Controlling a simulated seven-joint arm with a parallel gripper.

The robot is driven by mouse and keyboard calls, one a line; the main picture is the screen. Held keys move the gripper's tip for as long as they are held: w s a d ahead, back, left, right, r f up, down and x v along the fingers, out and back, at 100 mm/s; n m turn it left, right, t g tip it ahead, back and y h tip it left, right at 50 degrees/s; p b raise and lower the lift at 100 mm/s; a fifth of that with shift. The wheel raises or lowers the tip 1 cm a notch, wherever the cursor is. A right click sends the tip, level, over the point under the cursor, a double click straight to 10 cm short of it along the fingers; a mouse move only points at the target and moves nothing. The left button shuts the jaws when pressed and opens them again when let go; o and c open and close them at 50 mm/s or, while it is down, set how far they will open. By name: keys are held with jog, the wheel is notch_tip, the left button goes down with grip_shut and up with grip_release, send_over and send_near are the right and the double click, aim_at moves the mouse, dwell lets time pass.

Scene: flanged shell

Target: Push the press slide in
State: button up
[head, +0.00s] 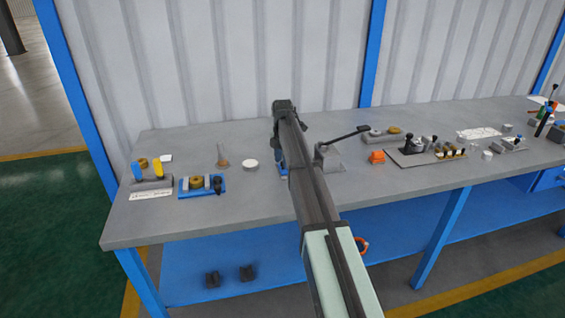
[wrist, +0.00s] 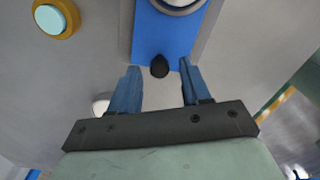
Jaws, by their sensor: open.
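In the wrist view a blue base (wrist: 165,38) runs down from the top edge, with a round silver part (wrist: 180,4) at its upper end, cut off by the frame. A black knob (wrist: 159,69) sits at the near end of the blue base; it looks like the press slide's handle, but I cannot be sure. My gripper (wrist: 158,66) is open, its two blue fingers apart on either side of the knob. Whether they touch it or hover above it I cannot tell. In the head view my arm hides most of this spot; only a bit of blue (head: 282,170) shows.
In the wrist view a brass ring with a pale centre (wrist: 54,20) lies upper left. In the head view a white disc (head: 251,166) lies left of my arm. A blue fixture (head: 202,186) sits further left.

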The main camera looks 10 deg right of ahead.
jog(key=shift+f, duration=0.7)
